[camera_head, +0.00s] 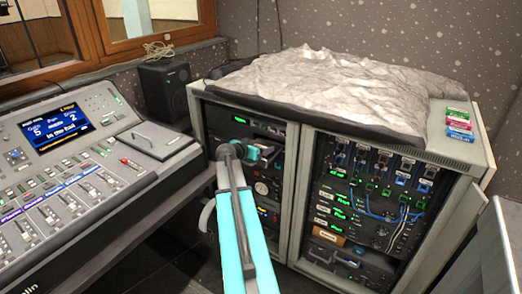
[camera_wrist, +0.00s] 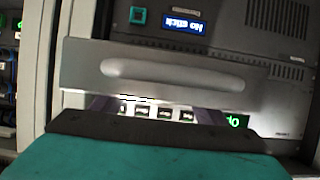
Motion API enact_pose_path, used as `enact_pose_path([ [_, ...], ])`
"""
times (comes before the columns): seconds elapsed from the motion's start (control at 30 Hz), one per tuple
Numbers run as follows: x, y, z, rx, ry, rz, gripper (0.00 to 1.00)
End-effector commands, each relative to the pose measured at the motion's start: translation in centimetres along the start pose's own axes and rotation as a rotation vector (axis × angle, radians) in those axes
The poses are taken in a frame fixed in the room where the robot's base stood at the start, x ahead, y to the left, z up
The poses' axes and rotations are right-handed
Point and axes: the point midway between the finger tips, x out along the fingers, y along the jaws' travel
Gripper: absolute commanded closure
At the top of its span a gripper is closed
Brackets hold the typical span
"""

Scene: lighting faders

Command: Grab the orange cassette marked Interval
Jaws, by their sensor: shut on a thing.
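My gripper (camera_head: 243,150) is at the upper part of the left rack bay in the head view. In the wrist view its dark and teal body fills the bottom, and its fingers (camera_wrist: 158,108) reach a grey front plate (camera_wrist: 75,65) with a pale rounded handle (camera_wrist: 172,74). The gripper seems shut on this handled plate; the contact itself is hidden. A small orange block (camera_head: 328,233) shows in the lower right rack bay; its marking is too small to read, so I cannot tell whether it is the Interval cassette.
A stack of green, pink and blue cassettes (camera_head: 459,123) lies on the rack top, right of a crumpled grey cover (camera_head: 345,85). A mixing desk (camera_head: 85,170) stands at the left, with a black speaker (camera_head: 166,90) behind it. Blue cables (camera_head: 380,215) hang across the right bay.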

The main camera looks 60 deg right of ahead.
Motion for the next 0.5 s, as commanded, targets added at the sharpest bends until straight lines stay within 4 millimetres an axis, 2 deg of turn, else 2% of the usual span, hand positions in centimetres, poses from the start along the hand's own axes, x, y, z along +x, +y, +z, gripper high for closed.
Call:
enact_pose_path([
  [0.27,-0.1,0.0,-0.2,0.001,0.001,0.0,0.56],
  [0.5,-0.5,0.1,-1.4,0.0,0.001,0.001,0.56],
])
